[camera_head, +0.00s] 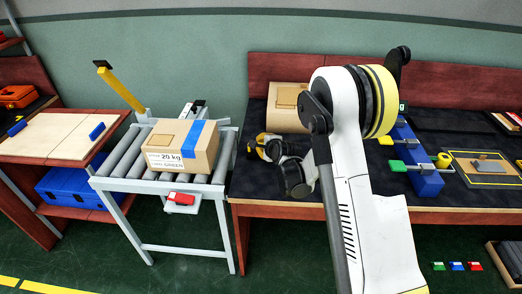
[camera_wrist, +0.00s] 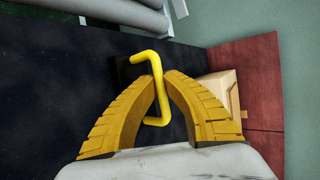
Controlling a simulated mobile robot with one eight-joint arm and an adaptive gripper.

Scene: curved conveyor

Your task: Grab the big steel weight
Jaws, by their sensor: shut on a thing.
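The big steel weight shows in the wrist view as a dark block (camera_wrist: 121,72) with a bent yellow handle (camera_wrist: 145,56). My gripper (camera_wrist: 162,80) has its two yellow ribbed fingers shut on this handle, with their tips together around it. The block lies just left of the fingertips, partly hidden by them. In the head view my gripper (camera_head: 258,146) is at the left end of the dark workbench top, and the weight is mostly hidden there by my gripper and wrist. I cannot tell whether the weight touches the bench.
A cardboard box (camera_head: 287,108) stands behind my gripper against the red-brown back panel. Left of the bench, a roller conveyor (camera_head: 115,170) carries a labelled box (camera_head: 181,145). A blue fixture (camera_head: 418,172) with coloured handles stands on the bench right of my arm.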

